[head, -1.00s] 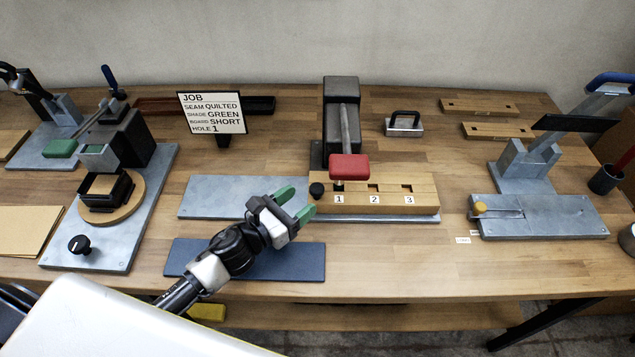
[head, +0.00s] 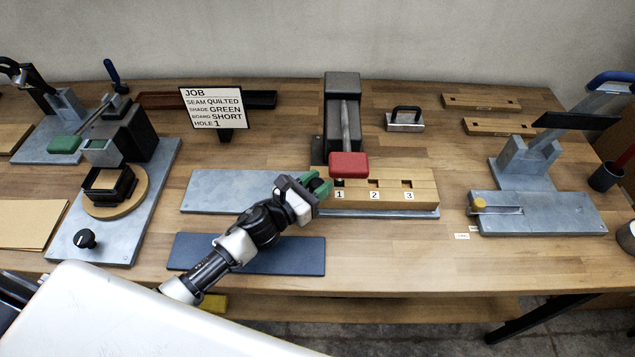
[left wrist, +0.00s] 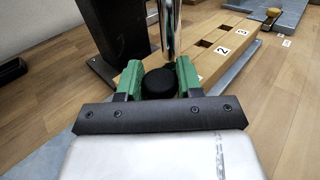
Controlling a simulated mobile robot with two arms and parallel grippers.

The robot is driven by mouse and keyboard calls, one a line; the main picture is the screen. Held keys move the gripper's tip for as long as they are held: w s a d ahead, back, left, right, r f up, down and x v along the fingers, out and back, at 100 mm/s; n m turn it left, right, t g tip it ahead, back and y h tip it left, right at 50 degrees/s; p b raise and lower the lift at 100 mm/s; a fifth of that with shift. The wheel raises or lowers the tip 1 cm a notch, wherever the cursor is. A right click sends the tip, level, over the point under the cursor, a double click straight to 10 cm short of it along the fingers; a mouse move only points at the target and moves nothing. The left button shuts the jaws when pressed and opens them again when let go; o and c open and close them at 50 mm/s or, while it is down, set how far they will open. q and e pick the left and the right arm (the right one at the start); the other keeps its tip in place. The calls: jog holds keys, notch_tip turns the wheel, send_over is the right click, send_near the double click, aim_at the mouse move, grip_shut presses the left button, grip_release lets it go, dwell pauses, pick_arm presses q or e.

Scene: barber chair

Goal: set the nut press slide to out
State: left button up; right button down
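The nut press has a black column (head: 342,95), a metal lever with a red handle (head: 348,164) and a wooden slide (head: 385,195) with holes numbered 1, 2 and 3. The slide lies at the right part of its grey base plate (head: 225,190), with hole 1 near the red handle. My left gripper (head: 314,184) is at the slide's left end. In the left wrist view its green fingers (left wrist: 159,82) stand on both sides of the round black knob (left wrist: 159,85) and appear to touch it. The fingers cover the knob in the head view. My right gripper is not in view.
The base plate is bare left of the slide. A blue mat (head: 285,257) lies in front. A job sign (head: 213,107) stands behind. Another press with a round wooden plate (head: 130,200) is at left, and a lever tool (head: 530,160) at right.

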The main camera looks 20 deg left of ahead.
pick_arm(q)
grip_shut()
jog(key=shift+s+a, duration=0.1)
jog(key=shift+a, duration=0.4)
jog(key=s+a+b, duration=0.2)
jog(key=a+b, duration=0.1)
jog(key=a, duration=0.5)
jog(key=s+a+b, duration=0.3)
jog(key=a+b, duration=0.1)
jog(key=a, duration=0.4)
jog(key=s+a+b, duration=0.2)
jog(key=a+b, duration=0.1)
jog(key=a, duration=0.6)
jog(key=shift+s+f, duration=0.1)
jog(key=shift+s, duration=0.05)
jog(key=shift+s+a+b, duration=0.15)
jog(key=shift+a+b, duration=0.2)
jog(key=shift+a, duration=0.25)
jog(key=shift+r, duration=0.2)
jog(key=o, duration=0.6)
grip_release()
jog(key=shift+c, duration=0.2)
jog(key=o, duration=0.3)
jog(key=shift+s+a, duration=0.1)
jog(key=shift+a, duration=0.05)
jog(key=shift+f, duration=0.1)
